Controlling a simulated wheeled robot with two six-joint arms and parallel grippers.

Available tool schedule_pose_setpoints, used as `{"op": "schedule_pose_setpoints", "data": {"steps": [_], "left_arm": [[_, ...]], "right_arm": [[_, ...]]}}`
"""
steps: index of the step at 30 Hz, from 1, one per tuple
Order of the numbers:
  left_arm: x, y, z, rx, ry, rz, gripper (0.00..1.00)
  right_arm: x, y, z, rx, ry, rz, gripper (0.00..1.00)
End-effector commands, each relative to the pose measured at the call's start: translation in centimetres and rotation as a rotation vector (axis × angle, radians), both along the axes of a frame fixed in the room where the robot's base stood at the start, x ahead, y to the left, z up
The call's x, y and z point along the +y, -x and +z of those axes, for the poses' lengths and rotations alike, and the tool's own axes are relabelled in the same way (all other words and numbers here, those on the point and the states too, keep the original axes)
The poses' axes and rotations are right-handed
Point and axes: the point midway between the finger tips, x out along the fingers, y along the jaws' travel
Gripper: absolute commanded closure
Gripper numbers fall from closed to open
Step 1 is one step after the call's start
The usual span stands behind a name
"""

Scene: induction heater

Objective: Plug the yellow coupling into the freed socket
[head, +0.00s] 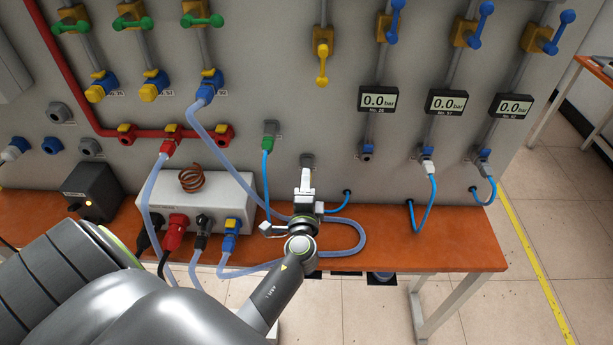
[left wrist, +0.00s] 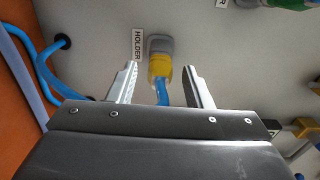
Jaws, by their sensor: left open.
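The yellow coupling (left wrist: 160,66) sits in a grey holder (left wrist: 160,44) on the panel, beside a label reading HOLDER. A blue hose (left wrist: 162,92) runs from it. My left gripper (left wrist: 160,82) is open, with one finger on each side of the coupling and gaps visible to both. In the head view my left gripper (head: 306,178) is in front of the grey holder (head: 307,160) and hides the coupling. A socket (head: 367,150) under the leftmost gauge has no hose in it. My right gripper is out of view.
Two other gauge lines have couplings (head: 428,163) with blue hoses. A green coupling (head: 270,136) with a blue hose is left of my gripper. A grey box (head: 200,190) with a copper coil (head: 191,178) stands on the orange bench (head: 450,252), where a clear hose loops.

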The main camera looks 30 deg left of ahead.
Motion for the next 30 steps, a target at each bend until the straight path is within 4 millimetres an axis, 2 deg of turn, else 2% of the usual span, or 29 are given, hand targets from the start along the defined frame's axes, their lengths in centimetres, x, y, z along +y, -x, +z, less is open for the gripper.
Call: {"op": "schedule_pose_setpoints", "data": {"steps": [3, 8, 30], "left_arm": [[0.5, -1.0, -0.1, -0.001, -0.001, -0.001, 0.55], [0.9, -1.5, -0.1, 0.000, 0.000, 0.000, 0.55], [1.0, -1.6, -0.1, 0.000, 0.000, 0.000, 0.55]], "right_arm": [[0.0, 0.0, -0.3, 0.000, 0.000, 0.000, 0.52], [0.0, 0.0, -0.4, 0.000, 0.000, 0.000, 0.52], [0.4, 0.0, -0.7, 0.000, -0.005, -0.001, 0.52]]}}
